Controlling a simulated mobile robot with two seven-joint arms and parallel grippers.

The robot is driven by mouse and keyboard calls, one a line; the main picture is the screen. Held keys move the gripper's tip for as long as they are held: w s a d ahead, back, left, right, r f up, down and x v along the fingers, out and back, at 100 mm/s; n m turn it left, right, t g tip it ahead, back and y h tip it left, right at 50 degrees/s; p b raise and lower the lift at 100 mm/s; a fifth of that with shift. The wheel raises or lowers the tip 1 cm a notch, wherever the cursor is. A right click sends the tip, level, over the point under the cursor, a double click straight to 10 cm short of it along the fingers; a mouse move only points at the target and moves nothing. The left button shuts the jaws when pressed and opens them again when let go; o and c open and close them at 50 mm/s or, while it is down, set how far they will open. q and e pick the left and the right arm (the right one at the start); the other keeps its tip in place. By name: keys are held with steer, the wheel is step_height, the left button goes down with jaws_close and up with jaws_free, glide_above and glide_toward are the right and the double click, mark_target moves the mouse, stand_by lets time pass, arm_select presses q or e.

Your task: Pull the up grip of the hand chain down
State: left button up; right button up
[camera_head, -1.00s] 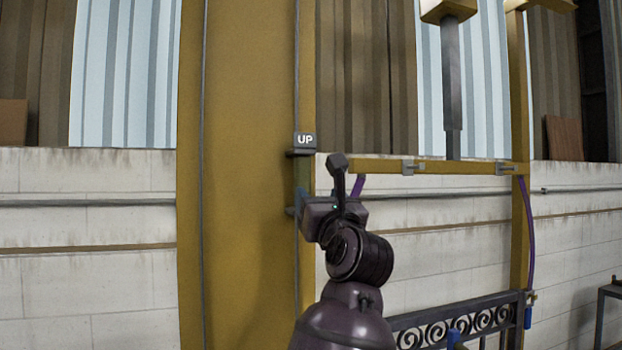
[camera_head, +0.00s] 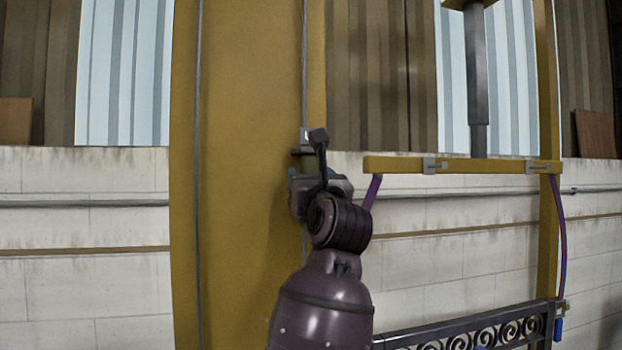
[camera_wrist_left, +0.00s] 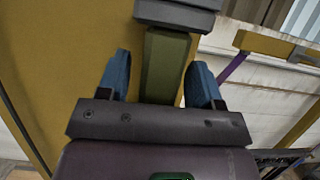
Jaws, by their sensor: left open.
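The up grip is an olive-green bar (camera_wrist_left: 166,62) under a dark block (camera_wrist_left: 178,14) in the left wrist view. In the head view the block (camera_head: 306,135) hangs on a thin grey chain line (camera_head: 304,60) by the yellow column; my wrist covers most of it and its UP label. My left gripper (camera_wrist_left: 160,66) is open. Its blue fingers stand on either side of the bar, with a gap at the left and a narrower one at the right. In the head view the left gripper (camera_head: 297,180) is mostly behind my wrist. My right gripper is not in view.
A second thin chain line (camera_head: 199,120) runs down the left of the wide yellow column (camera_head: 245,90). Right of my arm are a yellow crossbar (camera_head: 470,166), purple hoses (camera_head: 562,230) and a dark scroll gate (camera_head: 480,328). A pale wall (camera_head: 90,260) stands behind.

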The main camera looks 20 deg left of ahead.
arm_select(q)
steer(key=shift+s, duration=0.1)
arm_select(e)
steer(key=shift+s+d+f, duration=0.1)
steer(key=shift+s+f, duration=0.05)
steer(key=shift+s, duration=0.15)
arm_select(q)
steer(key=shift+c, duration=1)
jaws_close()
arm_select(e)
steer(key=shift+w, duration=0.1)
